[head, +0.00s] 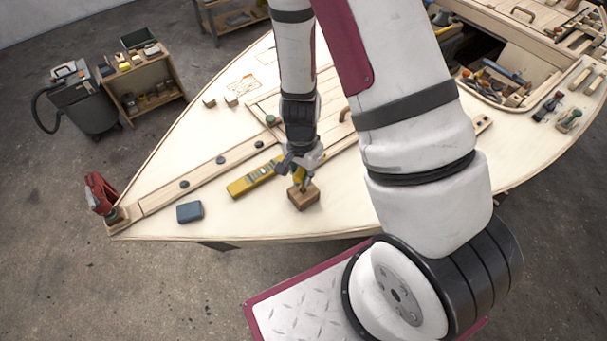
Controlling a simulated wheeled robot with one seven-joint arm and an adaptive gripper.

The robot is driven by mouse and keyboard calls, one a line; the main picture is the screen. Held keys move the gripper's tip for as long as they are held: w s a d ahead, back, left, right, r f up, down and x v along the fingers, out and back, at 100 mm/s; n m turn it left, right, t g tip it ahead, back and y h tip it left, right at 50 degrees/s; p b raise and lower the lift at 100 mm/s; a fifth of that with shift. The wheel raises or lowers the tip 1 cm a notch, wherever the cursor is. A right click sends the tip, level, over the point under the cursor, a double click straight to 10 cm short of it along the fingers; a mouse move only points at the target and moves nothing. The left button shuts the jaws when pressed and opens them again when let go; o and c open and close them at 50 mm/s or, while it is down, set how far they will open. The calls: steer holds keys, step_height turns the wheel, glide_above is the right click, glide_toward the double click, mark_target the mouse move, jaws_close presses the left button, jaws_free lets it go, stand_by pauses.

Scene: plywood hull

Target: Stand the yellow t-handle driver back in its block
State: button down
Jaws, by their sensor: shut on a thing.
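The small wooden block (304,198) stands on the pale plywood deck near its front edge, at the middle of the head view. My gripper (300,168) is right above the block and is shut on the yellow t-handle driver (299,178). The driver's yellow part shows between the fingers and the block, roughly upright. Its lower end meets the block's top in the picture, but I cannot tell whether it is in a hole or only above it. The fingers hide much of the driver's upper part.
A long yellow tool (254,178) lies just left of the block. A blue-grey pad (190,211) and a red tool (101,192) are further left. A wooden strip with several dark knobs (221,160) runs along the deck. An open hatch with tools (497,82) is at the right.

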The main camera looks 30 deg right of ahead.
steer(key=shift+f+b, duration=0.5)
steer(key=shift+f, duration=1.25)
steer(key=c, duration=1.6)
jaws_free()
steer(key=shift+o, duration=0.2)
steer(key=shift+r, duration=0.15)
step_height(320, 180, up, 12)
steer(key=shift+w+a+f, duration=0.1)
steer(key=shift+w+f, duration=0.05)
step_height(320, 180, up, 8)
steer(key=a+n+t+y, duration=0.1)
steer(key=a+n, duration=0.1)
steer(key=n, duration=0.1)
step_height(320, 180, up, 16)
steer(key=n+t, duration=0.3)
steer(key=n, duration=0.3)
glide_above(304, 193)
steer(key=s+a, duration=0.3)
steer(key=s, duration=0.1)
steer(key=s+d+r+n+t, duration=0.2)
steer(key=s+r+n, duration=0.1)
steer(key=s+r, duration=0.3)
steer(key=shift+n+h, duration=0.3)
steer(key=shift+h, duration=0.1)
